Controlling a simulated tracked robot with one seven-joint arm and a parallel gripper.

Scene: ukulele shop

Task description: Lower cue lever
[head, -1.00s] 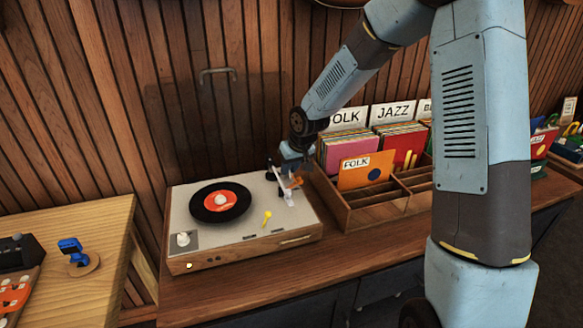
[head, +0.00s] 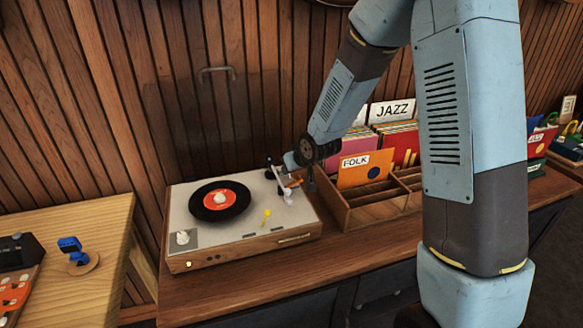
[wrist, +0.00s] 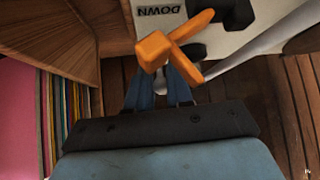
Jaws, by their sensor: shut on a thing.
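The turntable (head: 232,240) stands on the wooden counter with a black record (head: 220,201) on its platter. The orange cue lever (head: 294,184) is at its right rear, close to the white tonearm (head: 288,197). In the wrist view the orange lever (wrist: 165,48) lies across my fingertips, with the word DOWN (wrist: 159,12) printed on the deck beyond it. My gripper (wrist: 160,88) is shut on the lever; its blue fingers are close together and their tips are partly hidden by the orange part.
A wooden record crate (head: 376,213) with FOLK and JAZZ sleeves stands close to the right of the turntable. A slatted wall is behind. A wooden table (head: 100,215) is at the left.

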